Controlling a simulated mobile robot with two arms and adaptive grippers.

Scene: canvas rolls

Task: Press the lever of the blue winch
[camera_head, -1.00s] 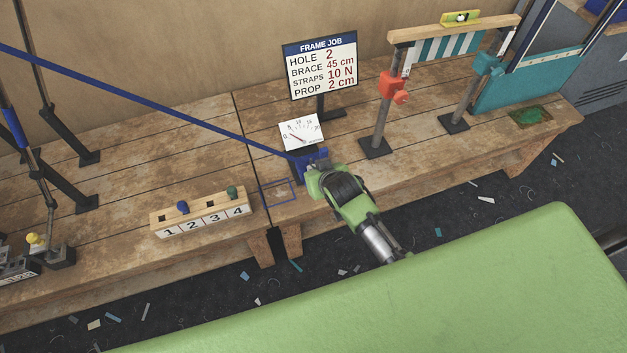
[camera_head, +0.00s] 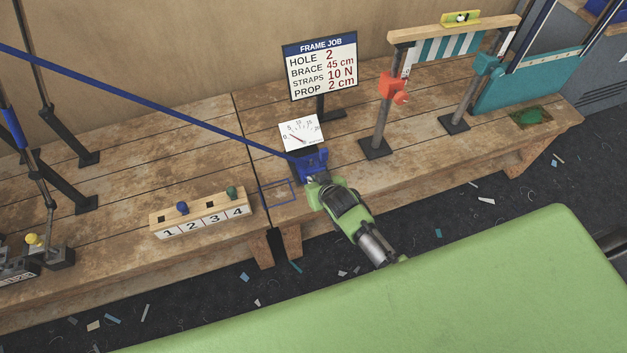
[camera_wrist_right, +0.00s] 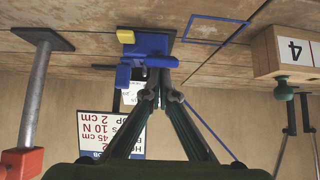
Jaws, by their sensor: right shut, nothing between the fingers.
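The blue winch (camera_head: 311,164) stands on the workbench near its front edge, with a blue strap (camera_head: 190,112) running from it up to the left. In the right wrist view, the winch (camera_wrist_right: 148,48) shows blue parts and a yellow block (camera_wrist_right: 126,37) at one side. I cannot tell which part is the lever. My right gripper (camera_head: 316,181) is at the near side of the winch. In its wrist view, its fingertips (camera_wrist_right: 158,84) are together and empty, close to the winch's blue parts; contact is unclear. My left gripper is not in view.
A dial gauge (camera_head: 301,133) stands behind the winch and a job sign (camera_head: 320,68) farther back. A numbered peg block (camera_head: 203,213) lies to the left. A post with a red clamp (camera_head: 393,88) stands to the right. A blue outlined square (camera_head: 279,193) beside the winch is empty.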

